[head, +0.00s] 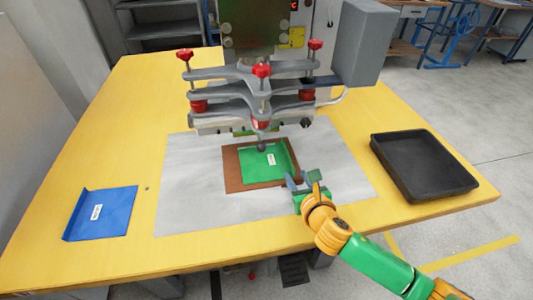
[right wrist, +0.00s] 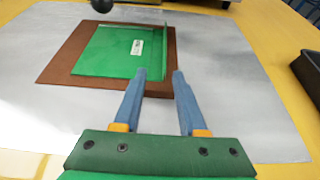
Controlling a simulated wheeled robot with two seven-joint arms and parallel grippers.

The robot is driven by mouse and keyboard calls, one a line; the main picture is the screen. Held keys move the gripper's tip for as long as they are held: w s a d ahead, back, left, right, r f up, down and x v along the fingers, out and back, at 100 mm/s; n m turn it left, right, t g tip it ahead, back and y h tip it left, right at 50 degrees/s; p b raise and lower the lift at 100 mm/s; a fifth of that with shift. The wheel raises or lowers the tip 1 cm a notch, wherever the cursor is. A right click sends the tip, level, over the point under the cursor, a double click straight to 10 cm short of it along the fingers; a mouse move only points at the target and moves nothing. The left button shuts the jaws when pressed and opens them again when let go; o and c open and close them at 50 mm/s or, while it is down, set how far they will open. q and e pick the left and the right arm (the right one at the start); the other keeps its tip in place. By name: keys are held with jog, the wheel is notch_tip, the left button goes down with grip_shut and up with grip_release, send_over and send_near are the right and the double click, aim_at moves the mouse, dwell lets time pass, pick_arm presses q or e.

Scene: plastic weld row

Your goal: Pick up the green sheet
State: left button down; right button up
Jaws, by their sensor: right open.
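The green sheet (head: 259,163) lies on a brown board under the press head in the head view. It has a white label and a raised flange along its right side. In the right wrist view the green sheet (right wrist: 112,50) fills the upper middle, its flange standing upright. My right gripper (head: 300,181) is at the board's right front corner, and in the right wrist view my right gripper (right wrist: 159,73) is open and empty. One fingertip shows at each side of the flange's near end in that picture; I cannot tell whether they touch it. My left gripper is not in view.
The brown board (head: 234,178) rests on a grey mat (head: 190,205) on the yellow table (head: 140,112). A press with red knobs (head: 261,71) overhangs the board. A blue sheet (head: 101,213) lies at left. An empty black tray (head: 424,165) stands at right.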

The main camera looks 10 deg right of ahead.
aim_at(292, 165)
jog(key=x, duration=0.4)
jog(key=b+x, duration=0.1)
jog(key=x, duration=0.1)
jog(key=shift+w+d+r, duration=0.1)
jog(key=shift+d+r, duration=0.2)
jog(key=shift+d, duration=0.05)
jog(key=shift+r, duration=0.1)
jog(key=shift+c, duration=0.3)
grip_shut()
